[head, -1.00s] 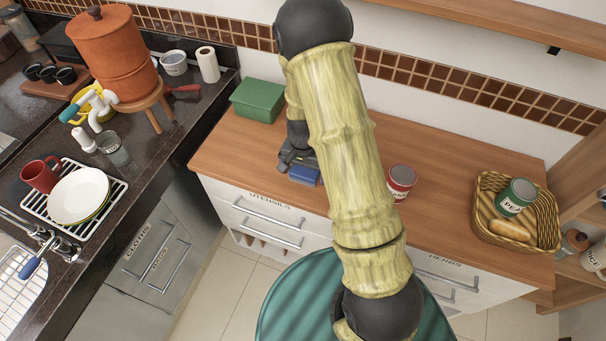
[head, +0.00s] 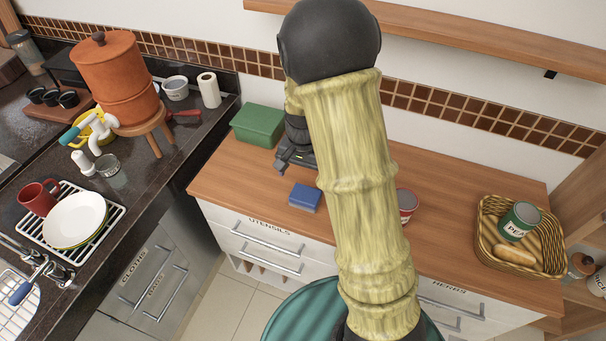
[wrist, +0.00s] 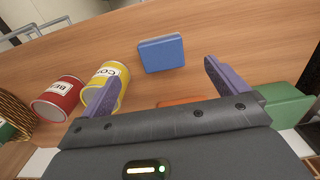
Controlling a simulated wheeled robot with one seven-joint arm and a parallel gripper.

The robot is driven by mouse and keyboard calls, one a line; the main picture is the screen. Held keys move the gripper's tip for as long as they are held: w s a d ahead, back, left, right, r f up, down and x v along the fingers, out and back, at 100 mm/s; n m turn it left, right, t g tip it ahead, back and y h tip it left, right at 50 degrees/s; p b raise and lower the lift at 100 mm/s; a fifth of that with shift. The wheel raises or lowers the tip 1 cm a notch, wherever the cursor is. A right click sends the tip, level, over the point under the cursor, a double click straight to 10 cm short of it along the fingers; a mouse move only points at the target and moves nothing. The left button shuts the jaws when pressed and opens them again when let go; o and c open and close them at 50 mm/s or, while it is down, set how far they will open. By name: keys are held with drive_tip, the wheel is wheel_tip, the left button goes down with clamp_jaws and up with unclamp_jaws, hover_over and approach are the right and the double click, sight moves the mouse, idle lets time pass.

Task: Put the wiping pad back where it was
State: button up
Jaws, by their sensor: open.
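The blue wiping pad (head: 304,197) lies on the wooden counter (head: 240,178), near its front edge above the utensils drawer. It also shows in the wrist view (wrist: 162,53), ahead of the fingers and apart from them. My gripper (head: 284,162) is open, behind the pad toward the wall. In the wrist view my gripper (wrist: 162,86) has its two purple fingers spread with no object held between them. My arm hides part of the counter in the head view.
A green box (head: 258,125) stands behind my gripper. A bread basket (head: 515,262) sits at the right.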

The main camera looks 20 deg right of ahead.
drive_tip(key=s+r+n+t, duration=0.1)
drive_tip(key=s+r+n, duration=0.2)
drive_tip(key=s, duration=0.3)
drive_tip(key=s+d+r+n+t, duration=0.1)
drive_tip(key=s+r+n, duration=0.3)
drive_tip(key=s, duration=0.3)
drive_tip(key=shift+r+t, duration=0.3)
drive_tip(key=shift+r, duration=0.05)
idle(0.6)
